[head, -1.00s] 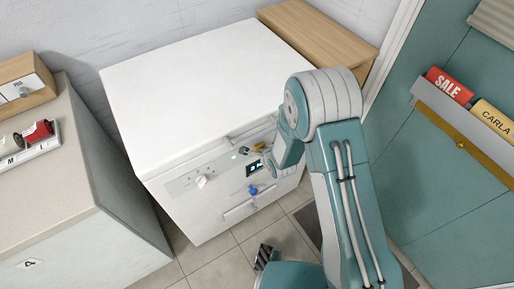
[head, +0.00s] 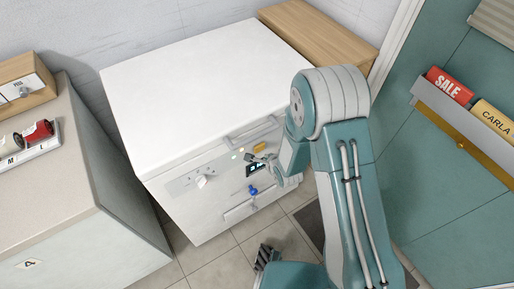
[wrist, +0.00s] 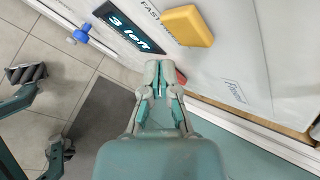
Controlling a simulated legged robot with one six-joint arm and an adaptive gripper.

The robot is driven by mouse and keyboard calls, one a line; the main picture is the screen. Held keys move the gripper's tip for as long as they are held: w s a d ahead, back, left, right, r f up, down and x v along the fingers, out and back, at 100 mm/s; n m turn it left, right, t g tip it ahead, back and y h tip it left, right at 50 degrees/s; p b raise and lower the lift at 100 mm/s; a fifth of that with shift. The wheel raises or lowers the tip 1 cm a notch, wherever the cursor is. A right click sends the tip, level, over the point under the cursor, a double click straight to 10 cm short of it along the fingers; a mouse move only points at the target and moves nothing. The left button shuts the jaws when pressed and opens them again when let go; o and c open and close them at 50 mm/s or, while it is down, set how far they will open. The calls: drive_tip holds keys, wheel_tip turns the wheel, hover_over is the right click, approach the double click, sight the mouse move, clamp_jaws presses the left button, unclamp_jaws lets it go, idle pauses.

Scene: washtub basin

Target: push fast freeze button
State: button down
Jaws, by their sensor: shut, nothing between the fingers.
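The fast freeze button appears to be the yellow block beside the partly visible "FAST" label. It shows in the wrist view (wrist: 187,26) and on the front of the white freezer in the head view (head: 259,147). My gripper (wrist: 160,68) is shut and empty, its fingertips close to the panel. In the wrist picture the tips are below and left of the yellow button, apart from it. A red piece (wrist: 181,78) shows partly behind the fingers.
The white freezer (head: 200,85) also bears a lit display (wrist: 128,32), a blue knob (wrist: 82,32), a white knob (head: 202,181) and a handle (head: 252,132). A counter (head: 50,165) stands left, a teal door (head: 430,180) right.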

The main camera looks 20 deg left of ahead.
drive_tip(key=s+d, duration=0.2)
drive_tip(key=d, duration=0.1)
drive_tip(key=shift+s+d, duration=0.1)
drive_tip(key=shift+s, duration=0.25)
idle(0.3)
drive_tip(key=w+d+r+n+h, duration=0.15)
drive_tip(key=d+r+n, duration=0.35)
drive_tip(key=r, duration=0.7)
drive_tip(key=d+r+n+h, duration=0.2)
drive_tip(key=d+r, duration=0.5)
drive_tip(key=r, duration=0.4)
drive_tip(key=s+d+r+n+h, duration=0.1)
drive_tip(key=s+d+r+n, duration=0.3)
drive_tip(key=s, duration=0.5)
drive_tip(key=s+d+r+n+g+h, duration=0.1)
drive_tip(key=s+d+r+n, duration=0.4)
drive_tip(key=s+d+r, duration=0.4)
drive_tip(key=v, duration=0.2)
drive_tip(key=shift+r, duration=0.25)
drive_tip(key=shift+s, duration=0.1)
